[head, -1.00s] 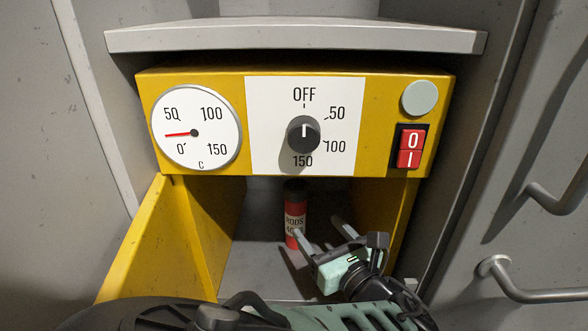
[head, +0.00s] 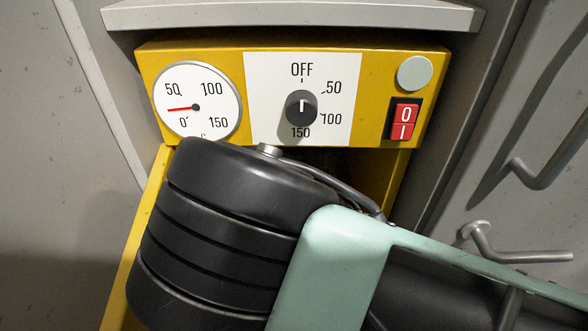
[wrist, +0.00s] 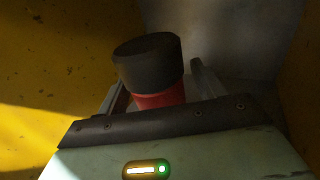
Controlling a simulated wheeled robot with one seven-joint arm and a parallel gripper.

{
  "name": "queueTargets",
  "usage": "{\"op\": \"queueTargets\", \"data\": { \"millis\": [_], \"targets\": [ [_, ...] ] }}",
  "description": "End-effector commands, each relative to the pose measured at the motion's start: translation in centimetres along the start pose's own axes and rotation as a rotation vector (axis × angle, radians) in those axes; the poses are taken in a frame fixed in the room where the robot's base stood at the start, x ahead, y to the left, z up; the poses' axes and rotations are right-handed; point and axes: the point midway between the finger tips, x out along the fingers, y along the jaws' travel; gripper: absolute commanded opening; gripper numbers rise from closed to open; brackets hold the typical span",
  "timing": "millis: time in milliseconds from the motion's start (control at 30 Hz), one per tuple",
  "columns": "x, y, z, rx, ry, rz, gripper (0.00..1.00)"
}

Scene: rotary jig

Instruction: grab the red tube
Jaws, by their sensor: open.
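The red tube (wrist: 160,98) with its black cap (wrist: 148,62) stands in the wrist view, just beyond the palm of my gripper (wrist: 158,80). One finger shows on each side of the tube, so it lies between the open fingers as seen from the wrist. I cannot tell whether either finger touches it. The tube's lower part is hidden behind the gripper body. In the head view my own arm covers both the tube and the gripper.
The yellow housing (head: 425,85) holds a dial gauge (head: 197,100), a black knob (head: 301,107) and a red switch (head: 404,122). Yellow walls (wrist: 50,60) flank the recess. Grey handles (head: 530,255) stick out at the right.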

Motion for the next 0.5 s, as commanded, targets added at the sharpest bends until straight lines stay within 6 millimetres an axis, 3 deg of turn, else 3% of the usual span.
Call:
{"op": "queueTargets", "data": {
  "millis": [200,400,500],
  "targets": [
    [0.08,0.01,-0.07,0.0,0.001,0.0,0.68],
    [0.06,0.01,-0.05,0.0,0.0,0.0,0.13],
    [0.08,0.01,0.03,0.0,-0.001,0.0,0.11]
  ]
}}
